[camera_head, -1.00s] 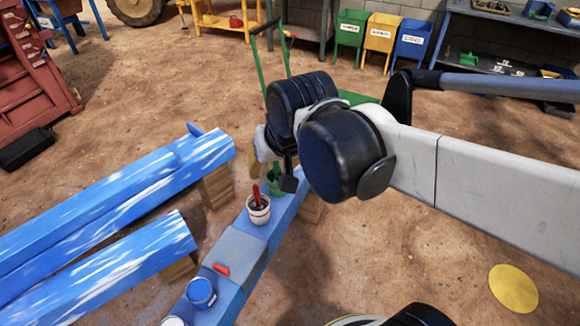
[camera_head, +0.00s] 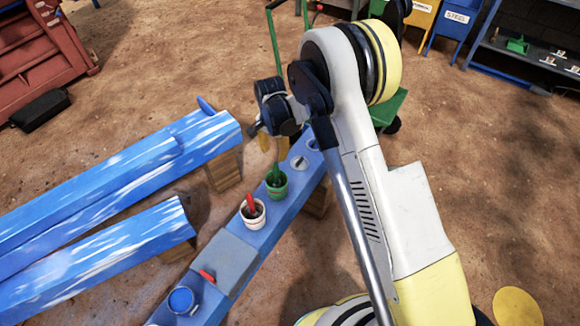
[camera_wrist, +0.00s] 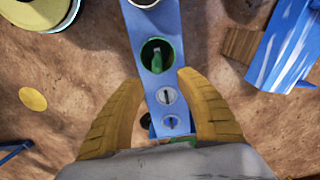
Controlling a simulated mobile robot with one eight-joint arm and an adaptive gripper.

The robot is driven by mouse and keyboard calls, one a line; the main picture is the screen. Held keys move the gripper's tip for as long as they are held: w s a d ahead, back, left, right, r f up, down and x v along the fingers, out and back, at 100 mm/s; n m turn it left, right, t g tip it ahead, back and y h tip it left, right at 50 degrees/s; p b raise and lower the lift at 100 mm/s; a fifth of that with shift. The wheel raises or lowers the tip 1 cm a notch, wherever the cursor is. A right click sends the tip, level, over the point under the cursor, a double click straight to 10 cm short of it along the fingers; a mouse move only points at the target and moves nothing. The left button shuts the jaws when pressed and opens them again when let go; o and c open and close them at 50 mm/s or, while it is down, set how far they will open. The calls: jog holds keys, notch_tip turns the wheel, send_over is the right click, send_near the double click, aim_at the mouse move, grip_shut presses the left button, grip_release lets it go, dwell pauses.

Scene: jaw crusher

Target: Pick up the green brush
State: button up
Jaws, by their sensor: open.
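The green brush (camera_head: 276,170) stands handle up in a green cup (camera_head: 278,188) on the blue beam. In the wrist view the brush handle (camera_wrist: 156,60) shows inside the round green cup (camera_wrist: 148,46), seen from above. My gripper (camera_head: 273,144) is above the beam, beyond the cup in the head view. In the wrist view its yellow fingers (camera_wrist: 159,82) are spread wide and empty, with the cup just ahead of the fingertips. The fingers do not touch the brush. The brush's lower end is hidden in the cup.
A white cup (camera_head: 253,217) with a red brush stands next to the green cup. A red item (camera_head: 207,275) and a blue-topped can (camera_head: 182,300) are nearer on the beam (camera_head: 213,307). Blue-and-white beams (camera_head: 130,175) lie left. Open dirt floor surrounds them.

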aim_at(276, 173)
notch_tip(276, 173, down, 7)
jog(key=shift+r+b, duration=0.15)
jog(key=shift+b, duration=1.05)
jog(key=f+b, duration=0.1)
jog(key=f, duration=0.1)
jog(key=f+b, duration=0.2)
jog(key=f, duration=0.1)
jog(key=shift+s+d, duration=0.1)
jog(key=shift+s, duration=0.1)
jog(key=shift+r, duration=0.1)
grip_shut()
